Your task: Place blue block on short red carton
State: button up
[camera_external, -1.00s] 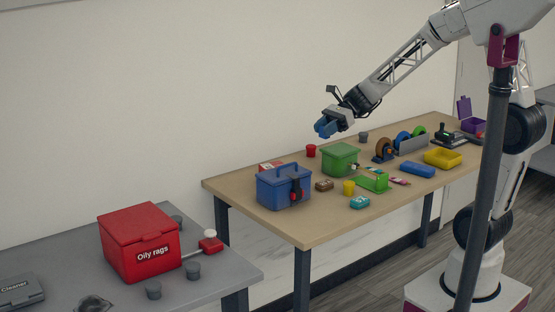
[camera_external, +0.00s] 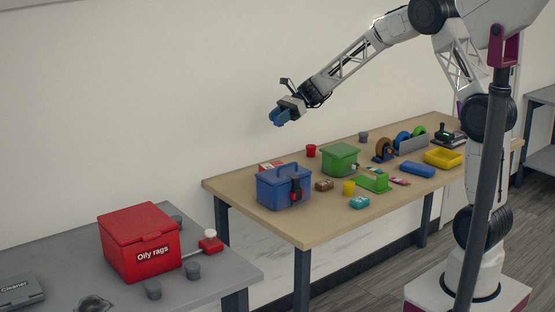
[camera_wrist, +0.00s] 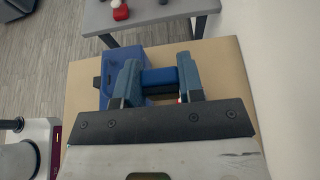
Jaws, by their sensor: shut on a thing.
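My gripper (camera_external: 280,117) is in the air above the left end of the wooden table, above and behind the blue toolbox. In the wrist view its two fingers (camera_wrist: 159,82) are shut on the blue block (camera_wrist: 160,77), which spans the space between them. In the external view the block is hard to tell from the bluish fingers. A low red carton with a pale patch (camera_external: 267,167) stands behind the blue toolbox, mostly hidden by it. The held block is well above the carton and apart from it.
The blue toolbox (camera_external: 283,190) stands in front of the carton. A green box (camera_external: 341,159), a red cup (camera_external: 311,150) and a brown block (camera_external: 324,185) are to the right. A grey table with a red bin (camera_external: 140,243) is at the lower left.

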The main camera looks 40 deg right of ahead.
jog(key=w+f, duration=0.1)
jog(key=w, duration=0.2)
send_over(273, 165)
notch_tip(273, 165, down, 4)
jog(key=shift+a+f, duration=0.1)
jog(key=shift+f, duration=0.4)
jog(key=shift+f, duration=3.1)
jog(key=shift+f, duration=1.9)
jog(key=shift+f, duration=0.1)
